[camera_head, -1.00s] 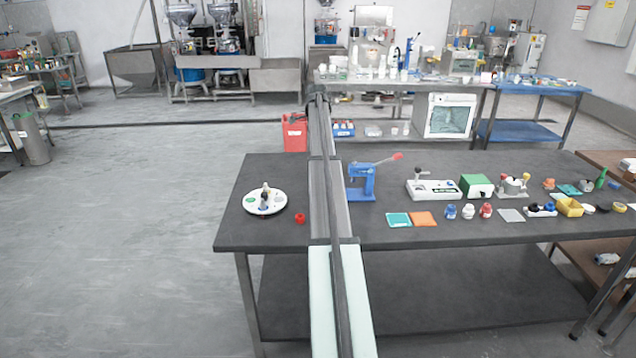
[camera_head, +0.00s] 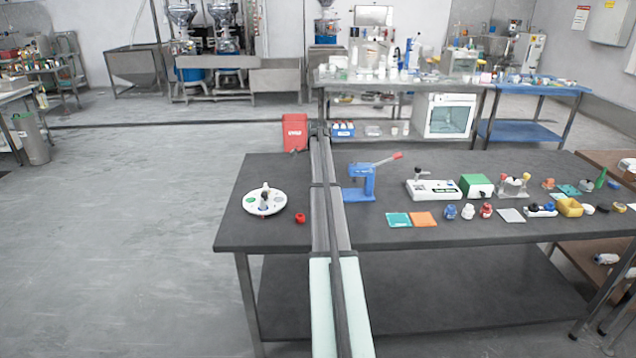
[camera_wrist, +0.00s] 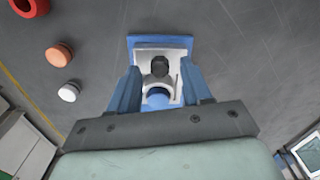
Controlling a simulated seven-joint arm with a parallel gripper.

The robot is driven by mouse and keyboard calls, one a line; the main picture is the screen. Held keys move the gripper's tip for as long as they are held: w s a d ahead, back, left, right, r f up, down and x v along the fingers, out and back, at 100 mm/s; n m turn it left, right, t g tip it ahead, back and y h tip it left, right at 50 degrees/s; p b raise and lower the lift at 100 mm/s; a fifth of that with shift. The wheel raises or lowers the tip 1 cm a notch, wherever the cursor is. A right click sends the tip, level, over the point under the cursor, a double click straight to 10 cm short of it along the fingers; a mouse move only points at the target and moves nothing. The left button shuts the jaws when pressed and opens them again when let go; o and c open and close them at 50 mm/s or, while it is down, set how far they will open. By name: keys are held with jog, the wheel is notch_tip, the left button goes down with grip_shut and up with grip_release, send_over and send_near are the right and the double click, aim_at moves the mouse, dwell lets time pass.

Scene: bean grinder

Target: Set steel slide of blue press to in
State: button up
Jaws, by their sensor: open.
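A blue press (camera_head: 359,184) with a red-tipped lever stands on the dark table in the head view, just right of my arm. Its steel slide cannot be made out there. In the wrist view, a blue base (camera_wrist: 142,42) carries a pale, steel-like bracket (camera_wrist: 146,56) with a dark round knob (camera_wrist: 160,67). I cannot tell surely whether this is the same press. My gripper (camera_wrist: 160,70) is open, its fingers on either side of this bracket. Contact cannot be told. My gripper is not clearly visible in the head view.
A white round plate (camera_head: 265,202) and a red ring-like piece (camera_head: 300,218) lie left of my arm. Green (camera_head: 398,220) and orange (camera_head: 424,219) pads and a white device (camera_head: 434,190) lie to the right. A red container (camera_head: 295,132) stands behind the table.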

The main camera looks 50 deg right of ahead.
jog(key=shift+f, duration=0.45)
jog(key=shift+c, duration=0.5)
grip_shut()
